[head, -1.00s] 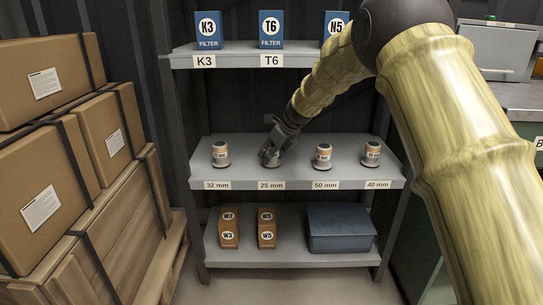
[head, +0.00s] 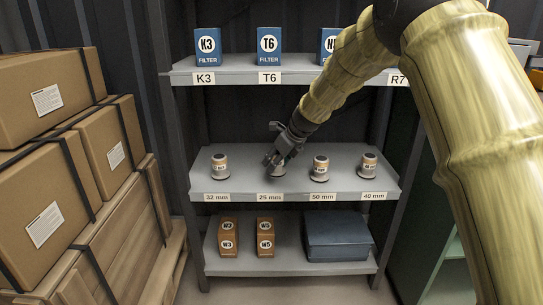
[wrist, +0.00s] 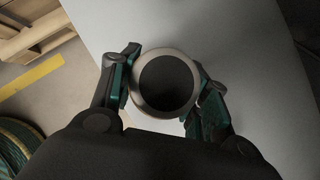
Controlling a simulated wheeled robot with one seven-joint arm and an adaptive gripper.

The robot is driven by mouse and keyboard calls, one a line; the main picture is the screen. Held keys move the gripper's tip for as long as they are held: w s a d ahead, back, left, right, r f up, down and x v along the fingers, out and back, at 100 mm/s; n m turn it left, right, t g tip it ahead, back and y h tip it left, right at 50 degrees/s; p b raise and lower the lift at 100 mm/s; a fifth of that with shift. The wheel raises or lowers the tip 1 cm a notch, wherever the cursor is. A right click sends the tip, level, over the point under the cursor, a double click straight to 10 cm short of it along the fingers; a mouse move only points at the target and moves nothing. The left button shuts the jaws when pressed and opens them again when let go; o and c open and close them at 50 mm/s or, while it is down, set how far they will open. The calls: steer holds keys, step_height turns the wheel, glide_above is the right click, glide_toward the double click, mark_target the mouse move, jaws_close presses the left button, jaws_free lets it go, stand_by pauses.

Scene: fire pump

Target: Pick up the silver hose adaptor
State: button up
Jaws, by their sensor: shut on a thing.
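A round adaptor with a pale metal rim and dark opening shows in the wrist view (wrist: 166,113), between my two fingers. In the head view it is the adaptor (head: 278,172) above the "25 mm" label, mostly hidden by my gripper (head: 275,161). My gripper is shut on its sides, one finger on each. It is over the middle shelf; I cannot tell whether its base is clear of the surface. Similar adaptors stand upright at "32 mm" (head: 219,164), "50 mm" (head: 320,168) and "40 mm" (head: 368,166).
The middle shelf (head: 235,182) has neighbouring adaptors on both sides. The upper shelf (head: 225,75) with blue filter boxes is above. Brown boxes (head: 228,235) and a blue case (head: 340,237) are below. Strapped cartons (head: 45,165) stand at left.

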steer(key=s+d+f+n+g+h+p, duration=0.1)
steer(key=s+d+f+n+g+h, duration=0.25)
steer(key=s+n, duration=0.6)
steer(key=s+d+f+n+g+p, duration=0.2)
steer(key=s+d+f+n+g, duration=0.15)
steer(key=s+d+n, duration=0.5)
steer(key=s+d+f+n+g+h+p, duration=0.1)
steer(key=s+d+f+n+g, duration=0.25)
steer(key=s+n, duration=0.7)
steer(key=s+r+p, duration=0.2)
steer(key=r+p, duration=0.7)
steer(key=p, duration=0.6)
steer(key=s+r+m+p, duration=0.1)
steer(key=s+r+p, duration=0.2)
steer(key=r+p, duration=0.6)
steer(key=p, duration=0.7)
steer(key=shift+r+g, duration=0.35)
steer(key=shift+m+p, duration=0.25)
steer(key=shift+p, duration=0.05)
